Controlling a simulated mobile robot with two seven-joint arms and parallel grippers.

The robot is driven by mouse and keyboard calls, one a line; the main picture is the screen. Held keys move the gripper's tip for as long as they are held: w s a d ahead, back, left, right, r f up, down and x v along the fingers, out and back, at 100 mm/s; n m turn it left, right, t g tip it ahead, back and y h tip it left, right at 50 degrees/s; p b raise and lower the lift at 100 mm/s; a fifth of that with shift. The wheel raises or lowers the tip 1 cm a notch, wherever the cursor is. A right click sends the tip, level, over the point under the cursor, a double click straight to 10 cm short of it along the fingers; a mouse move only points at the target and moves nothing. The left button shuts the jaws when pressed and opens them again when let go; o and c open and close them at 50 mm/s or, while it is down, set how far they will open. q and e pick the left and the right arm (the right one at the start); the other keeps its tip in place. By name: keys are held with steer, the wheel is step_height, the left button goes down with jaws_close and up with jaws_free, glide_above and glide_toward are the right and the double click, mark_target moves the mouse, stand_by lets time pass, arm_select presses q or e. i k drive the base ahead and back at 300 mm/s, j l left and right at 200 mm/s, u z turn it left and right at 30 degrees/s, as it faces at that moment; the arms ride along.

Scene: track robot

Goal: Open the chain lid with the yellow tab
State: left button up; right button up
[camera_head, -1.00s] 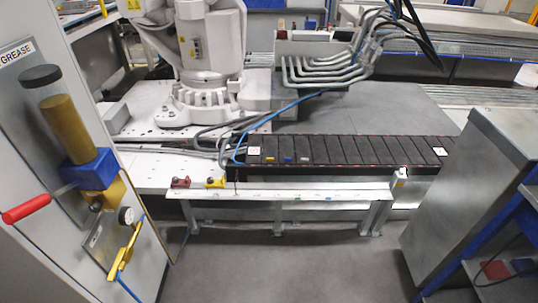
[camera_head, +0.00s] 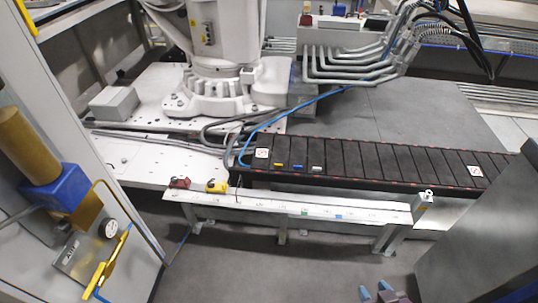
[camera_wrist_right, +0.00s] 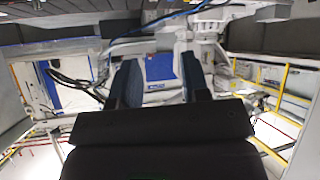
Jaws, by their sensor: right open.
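The black cable chain (camera_head: 400,163) runs left to right behind the white rail, topped by a row of dark flat lids. Near its left end, one lid (camera_head: 283,149) bears a small yellow tab (camera_head: 279,164) on its front part and lies flat and closed. Lids with a blue tab (camera_head: 298,166) and a white tab (camera_head: 317,168) follow to its right. My right gripper (camera_head: 374,291) shows at the bottom edge, well in front of and below the chain. Its blue fingers stand apart and empty; they also show in the right wrist view (camera_wrist_right: 160,74). My left gripper is out of view.
A white rail (camera_head: 290,208) stands in front of the chain, with red (camera_head: 180,183) and yellow (camera_head: 216,186) items at its left end. A cabinet with a grease pump (camera_head: 28,150) is at left, a grey cabinet (camera_head: 480,230) at right. The floor (camera_head: 270,265) between is clear.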

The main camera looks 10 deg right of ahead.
mark_target(280, 152)
steer(key=i+l+u, duration=0.35)
steer(key=l, duration=0.2)
steer(key=i+l+u, duration=0.15)
steer(key=l, duration=0.2)
steer(key=i+l+u, duration=0.2)
steer(key=l, duration=0.15)
